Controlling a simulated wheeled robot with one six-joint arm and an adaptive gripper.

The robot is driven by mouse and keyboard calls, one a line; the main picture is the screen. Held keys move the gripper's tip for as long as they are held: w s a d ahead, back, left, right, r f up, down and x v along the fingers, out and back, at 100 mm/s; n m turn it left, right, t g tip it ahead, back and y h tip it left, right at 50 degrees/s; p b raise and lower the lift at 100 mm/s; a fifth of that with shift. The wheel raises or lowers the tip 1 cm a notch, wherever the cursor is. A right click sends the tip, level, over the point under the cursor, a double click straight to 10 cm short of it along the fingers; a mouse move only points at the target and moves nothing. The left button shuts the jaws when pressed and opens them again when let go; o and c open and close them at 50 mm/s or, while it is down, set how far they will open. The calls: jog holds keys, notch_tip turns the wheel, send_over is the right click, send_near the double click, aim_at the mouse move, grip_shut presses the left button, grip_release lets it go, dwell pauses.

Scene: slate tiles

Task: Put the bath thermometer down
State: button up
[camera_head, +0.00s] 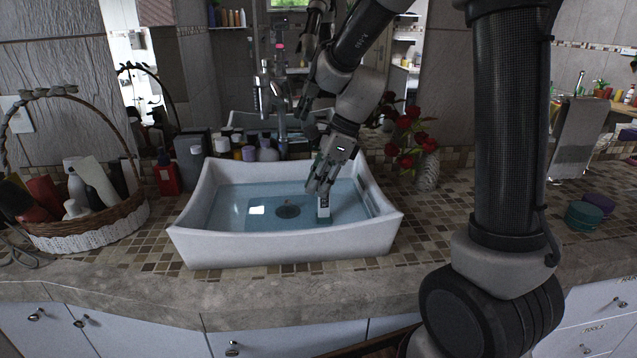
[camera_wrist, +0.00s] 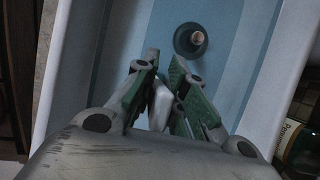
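The bath thermometer (camera_head: 324,206) is a small pale, upright object with a dark patch, at the right part of the water in the white basin (camera_head: 280,245). My gripper (camera_head: 321,186) reaches down into the basin from above, with its fingers at the thermometer's top. In the wrist view the thermometer (camera_wrist: 161,106) shows as a white piece between the green finger pads of my gripper (camera_wrist: 164,64). The fingers look closed on it. Its lower end is hard to make out, so I cannot tell whether it touches the basin floor.
A round drain (camera_head: 288,211) lies in the basin, left of my gripper; it also shows in the wrist view (camera_wrist: 190,40). A faucet (camera_head: 277,97) and bottles (camera_head: 247,152) stand behind. A basket (camera_head: 88,228) is left, a flower vase (camera_head: 427,172) right.

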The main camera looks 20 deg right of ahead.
jog(key=shift+o, duration=1.1)
jog(key=w+v, duration=0.1)
jog(key=v, duration=1.1)
jog(key=s+d+n+t+h, duration=0.1)
jog(key=s+d+n, duration=0.4)
jog(key=s+n, duration=0.5)
jog(key=s+d+n+t+h, duration=0.2)
jog(key=s+d+n, duration=0.3)
jog(key=s+n, duration=0.5)
jog(key=shift+s+d+f+h, duration=0.2)
jog(key=shift+s+f+h, duration=0.1)
jog(key=shift+s+h, duration=0.55)
